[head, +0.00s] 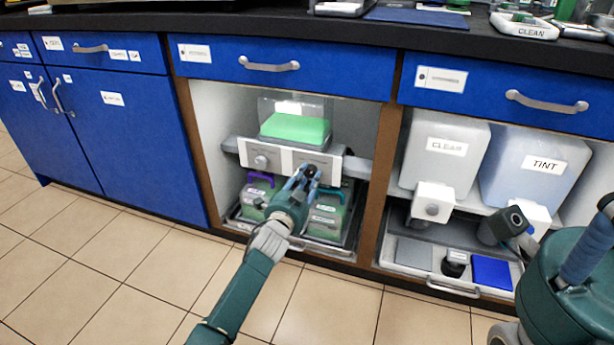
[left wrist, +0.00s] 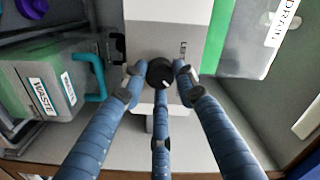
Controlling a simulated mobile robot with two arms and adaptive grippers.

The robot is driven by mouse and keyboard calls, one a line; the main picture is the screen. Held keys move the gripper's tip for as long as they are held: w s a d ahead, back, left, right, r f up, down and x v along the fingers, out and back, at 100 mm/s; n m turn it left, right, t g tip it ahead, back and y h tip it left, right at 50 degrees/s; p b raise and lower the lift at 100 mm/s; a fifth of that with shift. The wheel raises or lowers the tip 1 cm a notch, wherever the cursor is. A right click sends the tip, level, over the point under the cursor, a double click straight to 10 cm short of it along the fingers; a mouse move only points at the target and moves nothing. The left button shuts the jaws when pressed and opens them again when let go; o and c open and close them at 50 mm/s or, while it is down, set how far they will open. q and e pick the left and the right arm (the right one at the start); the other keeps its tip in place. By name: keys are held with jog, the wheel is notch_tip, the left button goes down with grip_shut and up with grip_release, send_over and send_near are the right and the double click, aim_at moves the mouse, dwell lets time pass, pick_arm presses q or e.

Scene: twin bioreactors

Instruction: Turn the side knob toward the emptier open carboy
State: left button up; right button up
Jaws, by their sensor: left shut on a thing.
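My left gripper (head: 303,177) reaches into the open middle cabinet from the front. In the left wrist view its blue fingers are shut around a black round knob (left wrist: 160,73) with a white mark, on the grey-white valve box (left wrist: 172,38). The fingers hide this knob in the head view. Two green carboys stand below: one with a purple handle (head: 252,206) on the left, one with a teal handle (head: 325,218) on the right. The teal-handled one, labelled WASTE (left wrist: 45,95), shows in the left wrist view. Their fill levels are unclear. My right gripper (head: 580,250) is partly seen at the right edge.
A clear tank with green liquid (head: 295,128) sits above the white box (head: 325,162), which has another knob (head: 261,162) at left. The right cabinet holds CLEAR (head: 445,165) and TINT (head: 530,185) tanks. The tiled floor in front is clear.

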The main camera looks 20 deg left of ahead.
pick_arm(q)
jog(key=shift+d+r, duration=0.2)
jog(key=shift+d, duration=0.05)
jog(key=o, duration=1.1)
jog(key=shift+m, duration=0.3)
jog(key=shift+o, duration=0.2)
jog(key=shift+f, duration=0.1)
jog(key=shift+s+a+f, duration=0.1)
jog(key=shift+s, duration=0.35)
jog(key=s, duration=1.1)
jog(key=shift+a, duration=0.1)
